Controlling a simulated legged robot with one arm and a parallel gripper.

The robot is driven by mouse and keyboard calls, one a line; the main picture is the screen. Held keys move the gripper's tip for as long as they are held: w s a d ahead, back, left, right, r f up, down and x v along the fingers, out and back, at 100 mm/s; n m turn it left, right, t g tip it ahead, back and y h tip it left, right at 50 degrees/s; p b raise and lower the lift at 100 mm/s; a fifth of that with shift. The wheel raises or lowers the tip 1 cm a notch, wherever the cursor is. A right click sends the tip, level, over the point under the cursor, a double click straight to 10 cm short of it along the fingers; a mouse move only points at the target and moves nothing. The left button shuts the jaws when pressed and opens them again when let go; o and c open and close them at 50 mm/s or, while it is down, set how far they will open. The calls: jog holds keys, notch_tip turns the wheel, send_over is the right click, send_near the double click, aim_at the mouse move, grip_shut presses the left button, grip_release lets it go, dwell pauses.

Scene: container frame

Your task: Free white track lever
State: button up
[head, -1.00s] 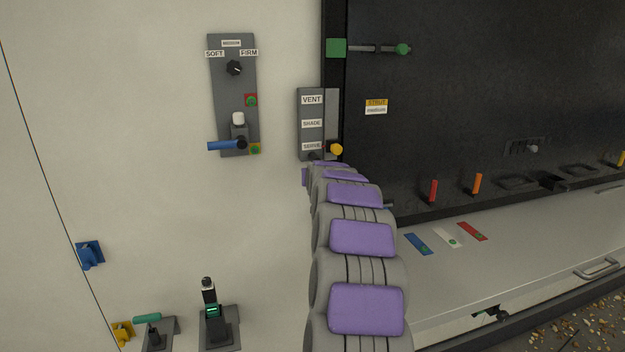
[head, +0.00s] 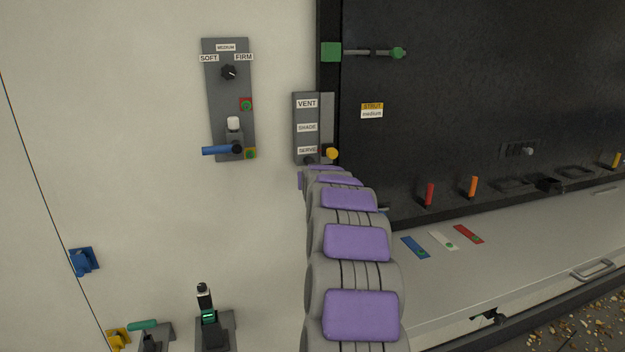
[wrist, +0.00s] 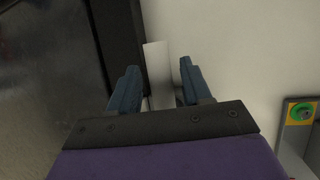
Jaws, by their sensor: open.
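My gripper (wrist: 158,68) is open in the wrist view, with its two blue fingers apart. A pale upright strip (wrist: 157,52) shows between the fingers, with a gap on each side; I cannot tell if it is the white track lever. In the head view, my purple and grey arm reaches up to the foot of a grey track panel (head: 307,115) labelled VENT, SHADE and SERVE. A yellow knob (head: 332,153) shows at the panel's lower right. My fingers are hidden behind the arm there.
A grey SOFT/FIRM panel (head: 228,110) with a blue handle (head: 216,150) and white knob stands left. A black recess (head: 450,100) opens right, above a pale counter (head: 540,240). More levers (head: 207,315) stand lower left. The white wall between is clear.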

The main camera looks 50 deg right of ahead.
jog(key=v, duration=1.7)
jog(key=shift+b, duration=0.4)
jog(key=shift+w+a, duration=0.1)
jog(key=shift+a, duration=0.05)
